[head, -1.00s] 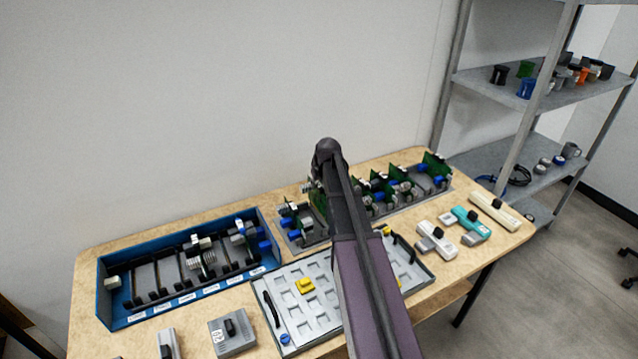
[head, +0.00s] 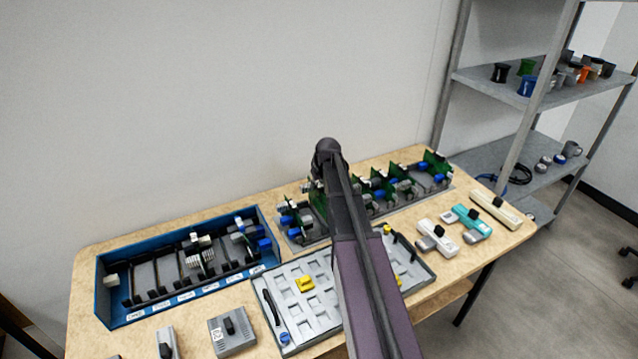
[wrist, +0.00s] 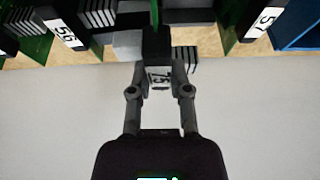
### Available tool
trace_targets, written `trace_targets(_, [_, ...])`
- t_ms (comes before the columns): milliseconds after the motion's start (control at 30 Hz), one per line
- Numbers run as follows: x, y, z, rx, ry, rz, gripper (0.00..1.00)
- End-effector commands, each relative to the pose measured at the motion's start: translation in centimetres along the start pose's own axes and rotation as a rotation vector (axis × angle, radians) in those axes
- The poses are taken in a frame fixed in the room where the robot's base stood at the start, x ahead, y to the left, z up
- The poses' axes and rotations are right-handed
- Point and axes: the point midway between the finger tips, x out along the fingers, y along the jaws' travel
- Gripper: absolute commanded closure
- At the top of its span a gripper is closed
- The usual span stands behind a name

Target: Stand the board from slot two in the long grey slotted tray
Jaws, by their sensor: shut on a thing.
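My gripper (wrist: 160,90) is shut on the dark grip block of a board; the block's white label (wrist: 158,76) seems to read 75. The board's green edge (wrist: 155,14) shows beyond the block in the wrist view. In the head view my arm hides most of the gripper, and a green board (head: 318,203) shows just left of it. The long grey slotted tray (head: 420,203) lies at the back right of the table with several upright green boards. My gripper is over its left part. Whether the held board touches the tray is hidden.
Boards labelled 56 (wrist: 66,34) and 57 (wrist: 262,24) stand on either side of the held one. A blue slotted rack (head: 120,318) is at left. A grey pocketed tray (head: 300,325) lies in front. White and teal modules (head: 468,222) are at right.

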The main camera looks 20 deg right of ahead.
Motion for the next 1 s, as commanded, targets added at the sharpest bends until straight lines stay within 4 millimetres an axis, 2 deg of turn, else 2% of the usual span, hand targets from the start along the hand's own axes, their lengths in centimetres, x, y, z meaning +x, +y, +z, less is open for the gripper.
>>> trace_targets(367, [0.91, 0.03, 0.38, 0.0, 0.0, 0.0, 1.0])
trace_targets(1000, [0.99, 0.07, 0.43, 0.001, 0.0, 0.0, 1.0])
